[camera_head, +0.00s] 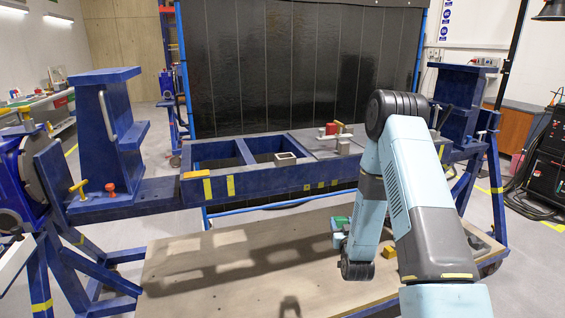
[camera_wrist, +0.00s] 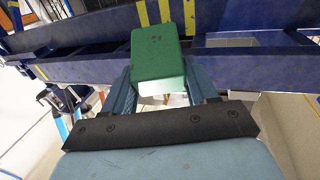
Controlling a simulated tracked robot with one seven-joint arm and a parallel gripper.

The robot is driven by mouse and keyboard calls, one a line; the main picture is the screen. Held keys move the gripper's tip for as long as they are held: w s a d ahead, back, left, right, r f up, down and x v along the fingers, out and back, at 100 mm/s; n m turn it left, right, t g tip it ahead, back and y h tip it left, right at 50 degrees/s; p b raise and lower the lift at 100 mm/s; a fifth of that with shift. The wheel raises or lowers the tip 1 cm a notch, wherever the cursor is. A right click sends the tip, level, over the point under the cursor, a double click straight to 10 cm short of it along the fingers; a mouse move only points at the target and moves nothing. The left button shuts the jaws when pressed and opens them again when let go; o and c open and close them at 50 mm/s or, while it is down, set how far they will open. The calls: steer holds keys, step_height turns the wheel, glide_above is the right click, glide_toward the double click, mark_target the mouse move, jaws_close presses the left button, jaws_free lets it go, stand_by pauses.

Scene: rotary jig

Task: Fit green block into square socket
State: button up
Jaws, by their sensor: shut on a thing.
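The green block (camera_wrist: 158,48) is held between the two blue fingers of my gripper (camera_wrist: 160,82) in the wrist view. In the head view the block (camera_head: 340,223) shows small and partly hidden at the end of my arm, above the wooden board and in front of the blue beam. A pale square socket (camera_head: 285,159) with a dark opening sits on top of the beam, up and to the left of the block. The block is apart from this socket. The socket cannot be made out in the wrist view.
The blue beam (camera_head: 260,186) of the jig spans between two blue posts. A red block (camera_head: 331,128) and other small parts stand on its plate, right of the socket. A yellow block (camera_head: 390,252) lies on the wooden board (camera_head: 215,275) beside my arm. The board's left part is clear.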

steer(key=shift+a, duration=0.45)
steer(key=shift+w+a+r, duration=0.25)
steer(key=shift+a+r, duration=0.05)
steer(key=a+r+n+g+y, duration=0.1)
steer(key=a+r+g+y, duration=0.1)
steer(key=a+r, duration=0.55)
steer(key=a+r+n+g+y, duration=0.15)
steer(key=a+r, duration=0.25)
steer(key=r, duration=0.6)
steer(key=s+a+r+g, duration=0.2)
steer(key=s+r+g, duration=0.1)
steer(key=s+r, duration=0.4)
steer(key=shift+s+a+r, duration=0.2)
steer(key=shift+s+r, duration=0.05)
steer(key=shift+s, duration=0.4)
steer(key=shift+s+r+h, duration=0.25)
steer(key=shift+s+r, duration=0.05)
steer(key=shift+s, duration=0.05)
